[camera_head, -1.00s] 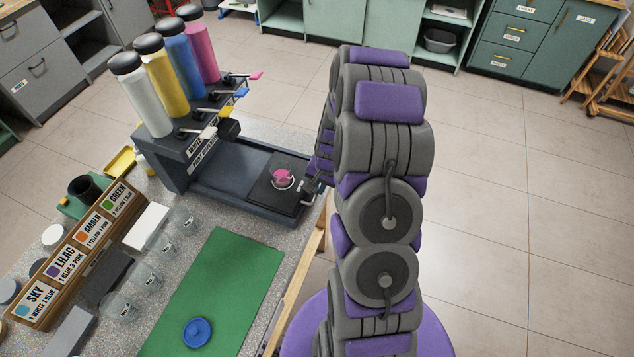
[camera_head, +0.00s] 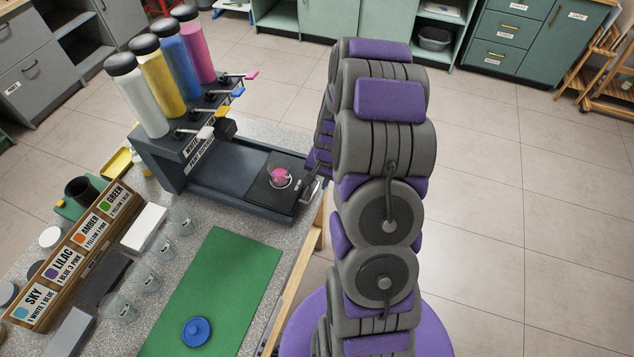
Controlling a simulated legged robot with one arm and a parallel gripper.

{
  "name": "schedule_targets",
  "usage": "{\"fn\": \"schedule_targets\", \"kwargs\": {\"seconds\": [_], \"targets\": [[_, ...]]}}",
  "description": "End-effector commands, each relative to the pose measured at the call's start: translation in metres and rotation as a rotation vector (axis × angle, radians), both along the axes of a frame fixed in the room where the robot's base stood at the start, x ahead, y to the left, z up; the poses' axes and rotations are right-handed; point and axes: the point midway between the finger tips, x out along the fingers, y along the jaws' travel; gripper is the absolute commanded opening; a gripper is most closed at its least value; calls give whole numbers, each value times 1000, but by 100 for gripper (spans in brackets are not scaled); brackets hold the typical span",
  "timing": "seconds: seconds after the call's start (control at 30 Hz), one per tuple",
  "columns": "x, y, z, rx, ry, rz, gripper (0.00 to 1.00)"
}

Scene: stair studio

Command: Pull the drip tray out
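The paint dispenser's dark base (camera_head: 225,182) stands on the speckled counter. The drip tray (camera_head: 290,200), a black plate, lies at the right end of this base. A small clear cup with pink contents (camera_head: 280,177) stands on it. My gripper (camera_head: 311,190) is at the tray's right end, by its outer edge, small and partly hidden by my arm. I cannot tell whether its fingers are open, or whether they hold the tray's handle.
White, yellow, blue and pink bottles (camera_head: 145,105) top the dispenser. Several clear cups (camera_head: 145,275), a recipe board (camera_head: 75,255) and a green mat (camera_head: 222,285) with a blue lid (camera_head: 197,331) lie in front. Open floor (camera_head: 510,200) is at right.

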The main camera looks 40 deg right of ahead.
Motion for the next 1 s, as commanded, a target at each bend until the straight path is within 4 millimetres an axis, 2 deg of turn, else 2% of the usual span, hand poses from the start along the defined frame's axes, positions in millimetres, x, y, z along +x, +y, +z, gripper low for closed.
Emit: {"fn": "schedule_targets", "kwargs": {"seconds": [0.03, 0.3, 0.6, 0.8, 1.0], "targets": [[-1, 0, 14, -3, -2, 0, 36], [-10, -6, 74, -4, 0, 1, 36], [-18, -11, 127, -2, 1, 1, 36], [-21, -11, 141, 1, 5, 2, 36], [-21, -10, 142, 0, 6, 2, 36]]}}
